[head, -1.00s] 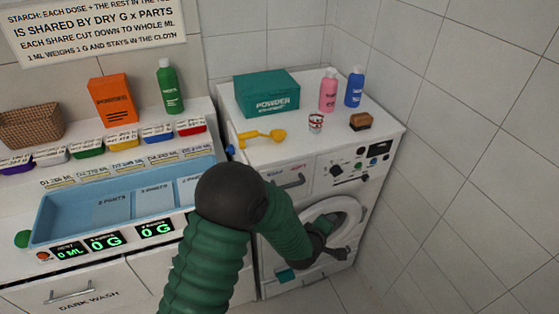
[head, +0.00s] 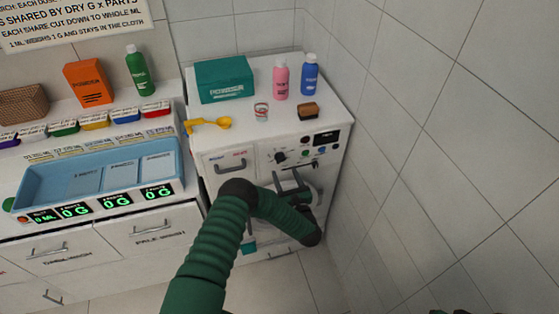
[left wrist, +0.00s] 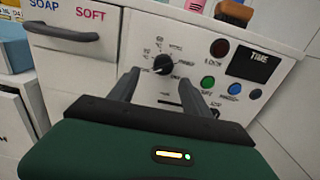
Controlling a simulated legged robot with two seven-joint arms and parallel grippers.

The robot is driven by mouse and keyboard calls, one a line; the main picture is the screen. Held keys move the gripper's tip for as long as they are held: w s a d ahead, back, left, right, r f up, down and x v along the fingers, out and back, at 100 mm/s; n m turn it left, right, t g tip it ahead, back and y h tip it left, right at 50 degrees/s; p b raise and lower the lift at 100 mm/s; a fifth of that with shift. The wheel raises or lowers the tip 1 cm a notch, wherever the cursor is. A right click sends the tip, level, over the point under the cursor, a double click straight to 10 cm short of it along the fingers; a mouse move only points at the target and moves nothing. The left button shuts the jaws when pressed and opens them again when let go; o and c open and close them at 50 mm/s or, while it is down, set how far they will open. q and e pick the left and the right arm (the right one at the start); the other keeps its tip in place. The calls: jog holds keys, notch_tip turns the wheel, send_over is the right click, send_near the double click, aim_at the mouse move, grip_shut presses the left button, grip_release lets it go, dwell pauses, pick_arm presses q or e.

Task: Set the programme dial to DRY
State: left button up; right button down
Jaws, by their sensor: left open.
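The programme dial (left wrist: 162,65) is a dark round knob on the washer's white front panel, with small labels around it too blurred to read surely. It also shows in the head view as a small dark knob (head: 280,157). My left gripper (left wrist: 158,79) is open, its two fingers pointing at the panel just below the dial, one to each side. The dial is not gripped; whether a finger touches it I cannot tell. In the head view the left gripper (head: 291,180) is in front of the panel, above the door, which my arm partly hides. My right gripper does not show.
Green, blue and red buttons (left wrist: 207,82) and a dark TIME display (left wrist: 253,63) sit right of the dial. The SOAP/SOFT drawer handle (left wrist: 62,33) is to its left. A brown brush (head: 308,111) and bottles (head: 280,77) stand on top. A tiled wall is close on the right.

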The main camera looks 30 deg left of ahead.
aim_at(280, 163)
pick_arm(q)
jog(key=x, duration=0.6)
jog(key=shift+w+a+p, duration=0.1)
jog(key=shift+w+p, duration=0.15)
jog(key=shift+p, duration=0.05)
jog(key=shift+a, duration=0.15)
jog(key=shift+c, duration=0.5)
jog(key=shift+s, duration=0.1)
jog(key=shift+c, duration=1.3)
jog(key=shift+w+d+r, duration=0.1)
jog(key=shift+w+d, duration=0.1)
jog(key=shift+d, duration=0.45)
jog(key=c, duration=0.7)
grip_shut()
jog(key=shift+s+a, duration=0.15)
jog(key=shift+a, duration=0.05)
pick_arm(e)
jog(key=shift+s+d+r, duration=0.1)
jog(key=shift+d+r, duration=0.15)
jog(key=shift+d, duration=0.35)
